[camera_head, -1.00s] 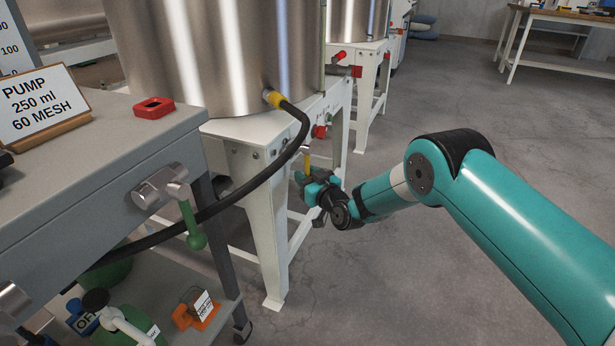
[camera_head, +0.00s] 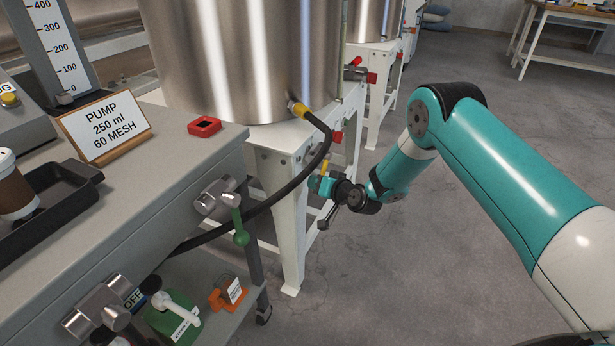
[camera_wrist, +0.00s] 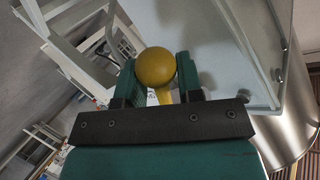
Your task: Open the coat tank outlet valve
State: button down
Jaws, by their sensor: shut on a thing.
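The yellow valve handle (camera_head: 324,167) is beside the white stand leg under the front steel tank (camera_head: 240,60). In the wrist view its round yellow knob (camera_wrist: 156,67) sits between the two teal fingers of my gripper (camera_wrist: 157,75). My gripper (camera_head: 322,184) is shut on this handle, near its end. The valve body is mostly hidden behind the gripper and the stand. A black hose with a yellow fitting (camera_head: 300,110) leaves the front of the tank.
A grey cart (camera_head: 150,210) at left carries a PUMP sign (camera_head: 104,127), a red block (camera_head: 204,127) and a green-handled valve (camera_head: 240,236). The black hose (camera_head: 300,180) arcs close to my gripper. A red-handled valve (camera_head: 357,61) is farther back. The floor at right is clear.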

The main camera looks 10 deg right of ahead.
jog(key=shift+s+a+r+m+g+y+p, duration=0.25)
jog(key=shift+s+r+m+g+p, duration=0.15)
jog(key=shift+r+m+g+p, duration=0.2)
jog(key=shift+s+a+r+m+g+y+p, duration=0.2)
jog(key=shift+s+r+m+g+p, duration=0.2)
jog(key=shift+r+m+p, duration=0.2)
jog(key=shift+s+a+r+m+g+y+p, duration=0.2)
jog(key=shift+r+m+g+y+p, duration=0.1)
jog(key=shift+r+m+g, duration=0.15)
jog(key=shift+s+a+r+m+g+y+p, duration=0.15)
jog(key=shift+r+m+g+p, duration=0.15)
jog(key=shift+r+g, duration=0.25)
jog(key=shift+s+r+m+g+y, duration=0.2)
jog(key=shift+r+m+g+y, duration=0.1)
jog(key=shift+r+m+g, duration=0.35)
jog(key=c, duration=0.8)
grip_release()
jog(key=shift+o, duration=0.2)
jog(key=p+v, duration=0.2)
jog(key=v, duration=1.5)
jog(key=shift+p, duration=0.3)
jog(key=shift+s+d+r, duration=0.1)
jog(key=shift+s, duration=0.05)
